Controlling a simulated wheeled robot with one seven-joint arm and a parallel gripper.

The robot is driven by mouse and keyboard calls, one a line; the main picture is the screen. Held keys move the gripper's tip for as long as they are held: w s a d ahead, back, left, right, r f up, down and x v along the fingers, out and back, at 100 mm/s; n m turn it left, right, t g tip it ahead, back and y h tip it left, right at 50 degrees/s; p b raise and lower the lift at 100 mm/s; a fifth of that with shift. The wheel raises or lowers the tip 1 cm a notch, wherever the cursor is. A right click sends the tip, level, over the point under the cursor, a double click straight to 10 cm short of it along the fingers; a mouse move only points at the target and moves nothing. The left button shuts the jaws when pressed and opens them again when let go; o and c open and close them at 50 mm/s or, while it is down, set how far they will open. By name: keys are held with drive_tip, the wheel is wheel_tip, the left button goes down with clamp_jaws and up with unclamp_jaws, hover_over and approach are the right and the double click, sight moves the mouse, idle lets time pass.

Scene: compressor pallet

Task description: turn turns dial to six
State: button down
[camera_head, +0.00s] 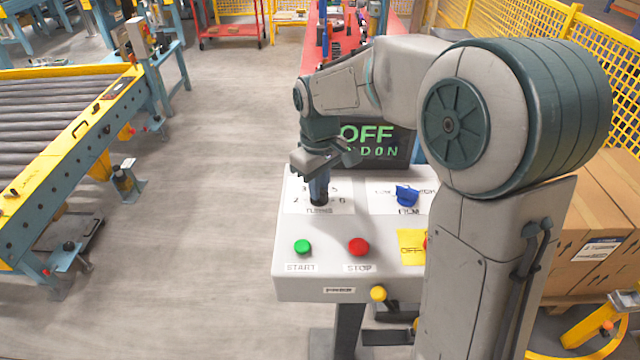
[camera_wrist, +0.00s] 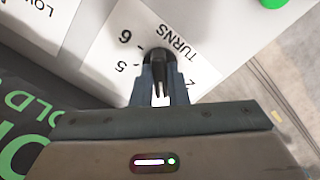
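The turns dial is a small black knob (camera_head: 318,208) on the upper left of the grey control panel (camera_head: 290,255). Its white label reads TURNS, with numbers around the knob, including 5 and 6. In the wrist view the dial (camera_wrist: 157,54) shows at the fingertips, with the 6 beside it. My gripper (camera_head: 318,193) points down over the dial from above, and its fingers are close together around the knob. They also show in the wrist view (camera_wrist: 162,82). The fingers hide much of the knob, so I cannot tell which number it points to.
A blue film dial (camera_head: 407,195) sits right of the turns dial. A green start button (camera_head: 302,247), a red stop button (camera_head: 359,246) and a yellow knob (camera_head: 378,293) are nearer. A dark screen (camera_head: 385,150) reading OFF stands behind. Open floor lies left.

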drive_tip(key=shift+m, duration=0.3)
drive_tip(key=m+b, duration=0.1)
drive_tip(key=m, duration=0.5)
drive_tip(key=shift+m, duration=0.3)
drive_tip(key=m, duration=1.3)
drive_tip(key=shift+m, duration=0.3)
drive_tip(key=m, duration=0.6)
drive_tip(key=c, duration=1.4)
unclamp_jaws()
drive_tip(key=shift+c, duration=0.2)
